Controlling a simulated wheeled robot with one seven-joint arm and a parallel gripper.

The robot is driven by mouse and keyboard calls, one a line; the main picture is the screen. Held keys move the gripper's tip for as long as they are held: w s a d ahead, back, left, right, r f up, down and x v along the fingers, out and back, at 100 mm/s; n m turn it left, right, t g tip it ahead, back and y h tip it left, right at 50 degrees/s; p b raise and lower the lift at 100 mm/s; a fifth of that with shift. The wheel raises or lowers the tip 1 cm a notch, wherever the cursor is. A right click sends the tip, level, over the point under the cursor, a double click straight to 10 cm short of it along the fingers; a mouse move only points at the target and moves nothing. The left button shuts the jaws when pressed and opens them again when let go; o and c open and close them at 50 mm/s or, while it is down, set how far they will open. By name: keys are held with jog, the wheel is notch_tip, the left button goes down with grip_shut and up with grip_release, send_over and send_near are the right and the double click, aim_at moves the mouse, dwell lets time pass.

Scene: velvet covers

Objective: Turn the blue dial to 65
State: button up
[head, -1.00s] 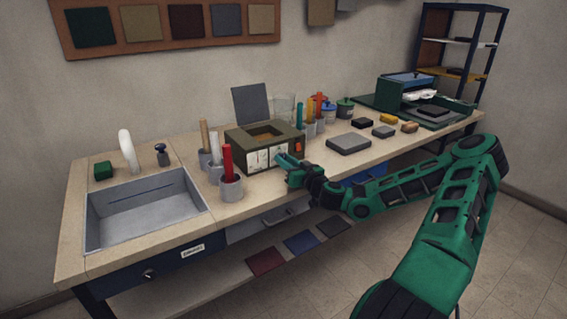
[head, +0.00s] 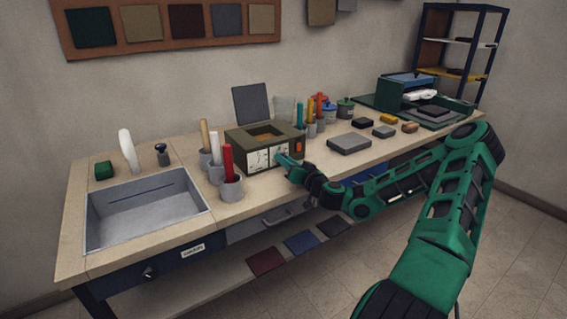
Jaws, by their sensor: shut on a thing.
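The olive box (head: 238,137) stands on the workbench with its lid up and white dial faces on its front. An orange-red switch (head: 299,147) is at the right end of that front. My gripper (head: 282,160) is at the right-hand part of the front, shut on the blue dial (head: 279,156). Only a little of the dial shows beside the fingers. The dial's pointer and the reading it stands at are too small and covered to make out.
Cups holding red, white and tan tools (head: 231,186) stand just left of my gripper, near the front edge. A sink (head: 150,212) is at the left. A grey slab (head: 349,144) and small blocks lie to the right.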

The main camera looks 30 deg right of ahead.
jog(key=o, duration=1.1)
jog(key=shift+c, duration=0.2)
jog(key=s, duration=1)
jog(key=shift+s+d, duration=0.25)
jog(key=shift+s, duration=0.1)
